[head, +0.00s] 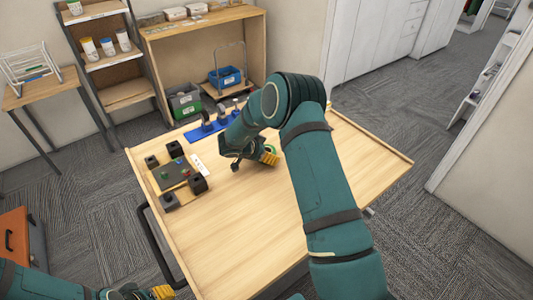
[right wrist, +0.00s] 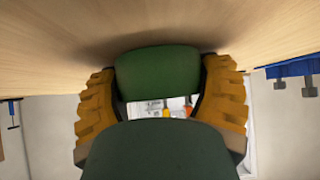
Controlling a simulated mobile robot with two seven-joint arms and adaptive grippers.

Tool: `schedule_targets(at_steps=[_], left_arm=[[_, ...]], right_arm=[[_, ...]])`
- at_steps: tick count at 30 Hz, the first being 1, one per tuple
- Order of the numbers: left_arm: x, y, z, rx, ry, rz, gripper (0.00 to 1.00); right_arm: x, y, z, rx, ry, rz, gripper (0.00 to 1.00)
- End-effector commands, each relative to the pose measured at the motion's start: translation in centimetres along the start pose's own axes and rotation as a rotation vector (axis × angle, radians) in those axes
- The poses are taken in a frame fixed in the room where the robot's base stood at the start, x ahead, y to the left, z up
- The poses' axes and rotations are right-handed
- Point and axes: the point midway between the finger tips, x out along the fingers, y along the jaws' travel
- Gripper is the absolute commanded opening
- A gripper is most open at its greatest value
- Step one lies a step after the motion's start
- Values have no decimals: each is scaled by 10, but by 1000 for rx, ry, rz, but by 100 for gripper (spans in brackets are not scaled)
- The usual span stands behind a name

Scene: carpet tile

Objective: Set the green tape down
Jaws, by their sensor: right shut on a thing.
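The green tape (head: 273,148) is held in my right gripper (head: 268,156), low over the middle of the wooden worktable (head: 300,215). In the right wrist view the tape (right wrist: 157,73) sits between the two yellow fingers of the right gripper (right wrist: 160,85), which press on its sides. The tabletop (right wrist: 60,35) is close by, with a soft shadow near the tape. I cannot tell whether the tape touches it. My left gripper (head: 150,292) is at the bottom left, beside and off the table; its opening does not show clearly.
A board with black blocks (head: 178,175) lies on the table's left, with a white strip (head: 199,166) beside it. A blue tool stand (head: 205,130) is at the back edge. The table's front and right are clear. Shelves and a blue bin (head: 226,77) stand behind.

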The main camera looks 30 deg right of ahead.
Motion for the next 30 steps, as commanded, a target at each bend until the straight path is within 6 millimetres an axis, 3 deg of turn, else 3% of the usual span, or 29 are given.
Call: schedule_targets(at_steps=[1, 2, 3, 4, 16, 30], left_arm=[[0, 0, 0, 0, 0, 0, 47], [0, 0, 0, 0, 0, 0, 47], [0, 0, 0, 0, 0, 0, 47], [0, 0, 0, 0, 0, 0, 47], [-1, 0, 0, 0, 0, 0, 47], [-6, 2, -1, 0, 0, 1, 47]], right_arm=[[1, 0, 1, -1, 0, 0, 34], [1, 0, 1, 0, 0, 0, 79], [1, 0, 1, 0, 0, 0, 93], [1, 0, 1, 0, 0, 0, 100], [-7, 0, 0, 0, -1, -1, 100], [-95, -1, 0, -1, -1, -4, 100]])
